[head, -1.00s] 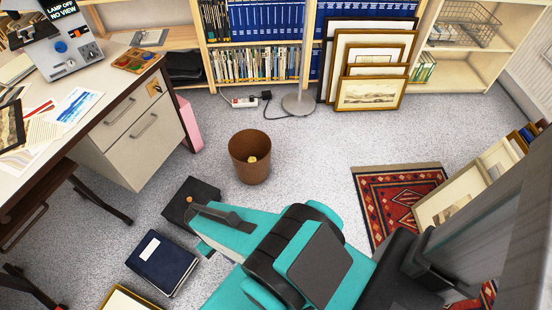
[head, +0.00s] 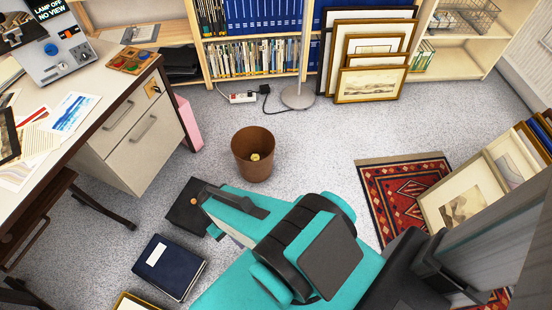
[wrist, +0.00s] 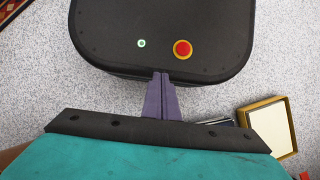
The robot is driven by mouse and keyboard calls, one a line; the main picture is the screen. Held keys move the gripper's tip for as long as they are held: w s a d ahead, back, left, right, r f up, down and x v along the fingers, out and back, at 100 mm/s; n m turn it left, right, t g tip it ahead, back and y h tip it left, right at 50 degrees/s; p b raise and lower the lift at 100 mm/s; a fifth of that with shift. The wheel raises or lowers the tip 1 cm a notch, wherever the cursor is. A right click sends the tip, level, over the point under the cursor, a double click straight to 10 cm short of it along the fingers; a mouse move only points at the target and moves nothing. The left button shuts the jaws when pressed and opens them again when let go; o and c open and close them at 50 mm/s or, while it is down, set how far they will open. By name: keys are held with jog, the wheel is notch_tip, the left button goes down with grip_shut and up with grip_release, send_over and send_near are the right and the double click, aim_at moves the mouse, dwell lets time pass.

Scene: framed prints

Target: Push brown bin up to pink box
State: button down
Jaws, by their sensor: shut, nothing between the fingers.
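The brown bin (head: 254,155) stands upright on the floor in the head view, with a small yellow item inside it. The pink box (head: 187,125) is farther back and to the left, beside the desk drawers, which partly hide it. Open floor separates the two. My gripper shows in the wrist view (wrist: 161,97), its purple fingers shut and empty, pointing down. In the head view my arm covers the fingers, and its black end is front-left of the bin, apart from it. A brown edge at the lower left of the wrist view (wrist: 12,156) appears to be the bin.
The desk drawer unit (head: 145,135) is at left. A dark blue book (head: 170,267) lies on the front-left floor, near a gold frame (wrist: 268,125). A red rug (head: 400,195) and leaning prints (head: 465,205) are at right. A power strip (head: 240,98) lies by the shelves.

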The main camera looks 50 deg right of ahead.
jog(key=w+d+f+m+t+y+b, duration=0.1)
jog(key=w+d+f+m+t+b, duration=0.1)
jog(key=w+d+f+m+b, duration=0.45)
jog(key=w+d+f+m+t+y+b, duration=0.1)
jog(key=w+d+f+m+t+b, duration=0.15)
jog(key=w+d+m+b, duration=0.7)
jog(key=w+d+m+t+h+b, duration=0.1)
jog(key=d+m+b, duration=1.1)
jog(key=d, duration=2)
jog(key=w+m+t, duration=0.1)
jog(key=m+t, duration=0.1)
jog(key=m, duration=0.2)
jog(key=shift+d+b, duration=0.2)
jog(key=shift+b, duration=0.15)
jog(key=shift+f+t, duration=0.1)
jog(key=shift+t, duration=0.15)
